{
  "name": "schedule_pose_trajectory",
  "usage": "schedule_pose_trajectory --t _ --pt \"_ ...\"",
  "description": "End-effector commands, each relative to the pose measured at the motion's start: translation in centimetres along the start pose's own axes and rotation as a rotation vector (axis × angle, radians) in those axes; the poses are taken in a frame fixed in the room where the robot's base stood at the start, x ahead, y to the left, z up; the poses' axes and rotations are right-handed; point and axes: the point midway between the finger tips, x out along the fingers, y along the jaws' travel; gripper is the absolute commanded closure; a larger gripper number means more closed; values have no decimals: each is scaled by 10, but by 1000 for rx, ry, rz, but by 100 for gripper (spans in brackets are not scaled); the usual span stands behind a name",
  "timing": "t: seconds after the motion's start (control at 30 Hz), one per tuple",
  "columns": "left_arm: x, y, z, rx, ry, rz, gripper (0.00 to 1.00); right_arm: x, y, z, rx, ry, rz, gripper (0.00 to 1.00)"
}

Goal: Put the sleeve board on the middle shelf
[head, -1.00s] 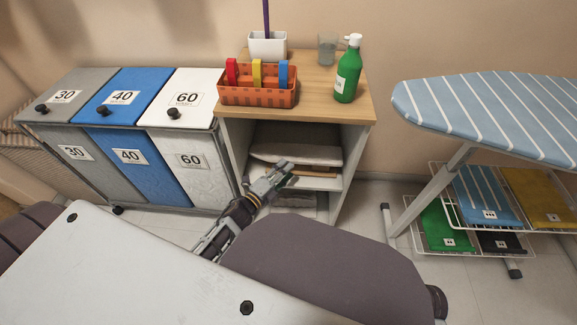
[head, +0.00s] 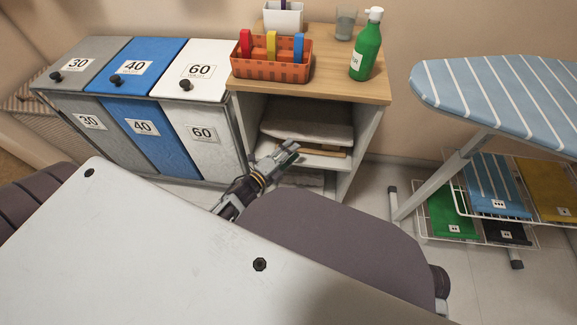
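A grey padded board (head: 308,122), which looks like the sleeve board, lies flat inside the open front of the wooden-topped shelf unit (head: 367,88). A wooden strip (head: 328,151) shows just under it, at a white shelf edge (head: 322,162) that looks like the middle shelf. My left gripper (head: 287,152) is in front of the opening, at its lower left, and overlaps the shelf edge in the picture. Whether it touches anything, or how far its fingers are apart, is too small to tell. My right gripper is not in view.
An orange basket (head: 272,70), a green bottle (head: 367,45), a glass (head: 346,24) and a white pot (head: 283,18) stand on the unit's top. Laundry bins (head: 205,118) stand close on its left. An ironing board (head: 500,95) with a wire rack is on the right.

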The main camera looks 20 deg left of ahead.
Motion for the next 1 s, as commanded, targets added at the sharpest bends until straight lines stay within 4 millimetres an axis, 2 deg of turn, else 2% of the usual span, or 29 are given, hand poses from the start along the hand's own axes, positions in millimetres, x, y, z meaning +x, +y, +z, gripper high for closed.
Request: schedule_pose_trajectory --t 0.27,0.57,0.77,1.0 --pt "-4 3 9 -180 -111 62 63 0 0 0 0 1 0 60" --pt "-22 18 13 -527 -301 193 63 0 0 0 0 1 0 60" --pt "-40 33 3 -762 -420 296 63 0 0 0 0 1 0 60" --pt "-68 50 -22 -1033 -552 439 63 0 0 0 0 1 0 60"
